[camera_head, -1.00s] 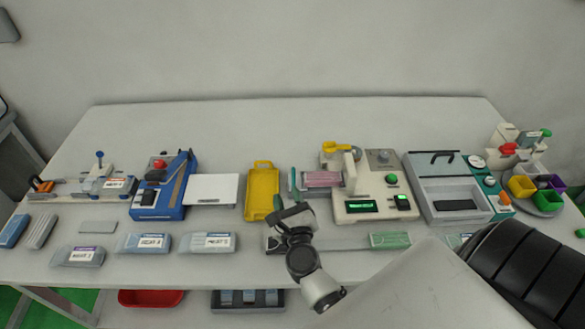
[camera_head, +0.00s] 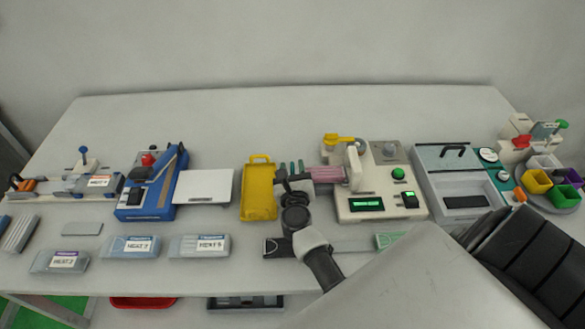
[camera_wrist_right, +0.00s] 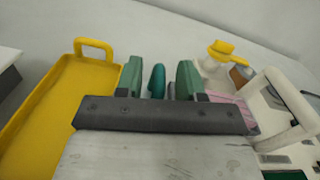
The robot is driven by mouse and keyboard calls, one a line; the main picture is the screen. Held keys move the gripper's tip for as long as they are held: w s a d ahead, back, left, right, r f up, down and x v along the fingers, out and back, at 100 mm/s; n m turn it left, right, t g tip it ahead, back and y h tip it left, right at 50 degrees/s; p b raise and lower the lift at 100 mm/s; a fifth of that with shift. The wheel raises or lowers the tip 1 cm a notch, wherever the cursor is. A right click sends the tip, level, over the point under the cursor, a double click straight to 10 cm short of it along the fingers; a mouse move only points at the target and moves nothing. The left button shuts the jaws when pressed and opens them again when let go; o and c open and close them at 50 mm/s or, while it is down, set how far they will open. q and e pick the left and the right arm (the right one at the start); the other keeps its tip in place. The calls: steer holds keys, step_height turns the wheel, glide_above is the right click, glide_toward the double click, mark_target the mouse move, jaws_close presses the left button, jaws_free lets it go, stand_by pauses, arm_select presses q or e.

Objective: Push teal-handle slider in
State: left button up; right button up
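The slider is a pink block (camera_head: 326,174) set into the left side of a cream machine (camera_head: 372,200). Its teal handle (camera_wrist_right: 157,82) stands upright at the slider's left end. My right gripper (camera_wrist_right: 158,80) has two green fingertips spread apart, one on each side of the handle. Small gaps show between the handle and each finger, so the gripper looks open. In the head view the right gripper (camera_head: 291,170) is at the slider's left end, and its wrist hides part of the table in front. My left gripper is in no view.
A yellow tray (camera_head: 259,192) stands close to the left of the gripper. A yellow clamp (camera_head: 340,138) sits at the machine's back left. A blue device (camera_head: 150,185) and a white plate (camera_head: 205,187) are farther left. The table's back strip is clear.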

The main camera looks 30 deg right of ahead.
mark_target(322, 174)
jaws_close()
steer(key=s+d, duration=0.1)
steer(key=d, duration=0.1)
steer(key=s+d, duration=0.1)
steer(key=d, duration=0.1)
steer(key=s+d, duration=0.2)
steer(key=shift+d, duration=0.35)
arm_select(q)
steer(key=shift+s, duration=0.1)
arm_select(e)
steer(key=shift+w+a, duration=0.1)
steer(key=shift+c, duration=1.7)
jaws_free()
steer(key=o, duration=0.3)
steer(key=shift+s+d, duration=0.25)
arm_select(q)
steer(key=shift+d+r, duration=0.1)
arm_select(e)
steer(key=shift+o, duration=0.2)
steer(key=shift+w+a, duration=0.1)
steer(key=shift+a, duration=0.05)
